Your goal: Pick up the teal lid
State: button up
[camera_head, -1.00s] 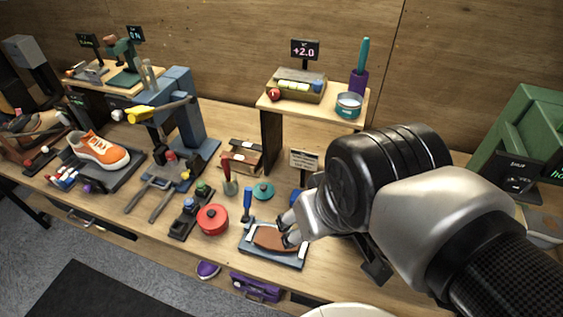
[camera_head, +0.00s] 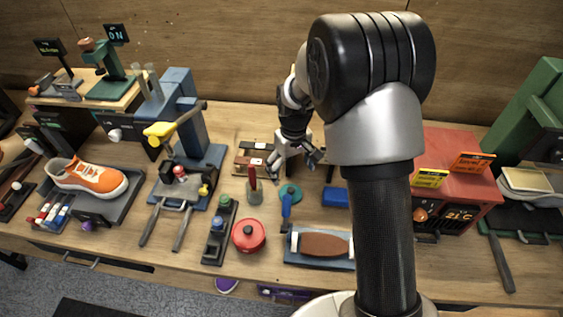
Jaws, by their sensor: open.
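The teal lid (camera_head: 290,191) is a small round disc lying flat on the workbench, right of the red pot. A blue-handled tool (camera_head: 286,206) stands in front of it and covers part of it. My gripper (camera_head: 295,162) is open and empty, pointing down just behind and above the lid. Its two fingers are spread apart. I cannot tell the exact height of the fingertips above the bench.
A grey cup with a red-handled tool (camera_head: 254,190) stands just left of the lid. The red pot (camera_head: 248,236), a tray with a brown brush (camera_head: 325,245) and a blue block (camera_head: 335,197) are close by. My arm hides the bench at right.

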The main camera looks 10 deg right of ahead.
aim_at(290, 188)
jog(key=f, duration=0.2)
jog(key=shift+w+f, duration=0.3)
jog(key=shift+w, duration=0.05)
notch_tip(290, 188, down, 8)
jog(key=b, duration=0.3)
jog(key=shift+r, duration=0.25)
jog(key=shift+c, duration=0.4)
jog(key=c, duration=0.8)
jog(key=shift+s, duration=0.15)
jog(key=shift+c, duration=1.3)
